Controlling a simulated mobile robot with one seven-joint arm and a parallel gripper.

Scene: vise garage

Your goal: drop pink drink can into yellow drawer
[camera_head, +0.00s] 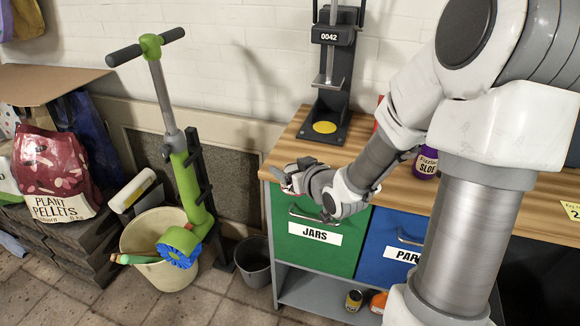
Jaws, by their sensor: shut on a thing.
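My gripper (287,180) is at the left front corner of the wooden workbench, above the green drawer labelled JARS (312,240). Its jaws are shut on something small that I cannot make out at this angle. No pink drink can can be made out. No yellow drawer shows. The green drawer and the blue drawer (385,248) beside it look shut. My arm hides part of the blue drawer and much of the bench to its right.
The wooden bench top (285,150) carries a dark press (333,70) and a purple container (427,163). A grey bucket (254,262) stands on the floor left of the drawers. Tiled floor lies in front.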

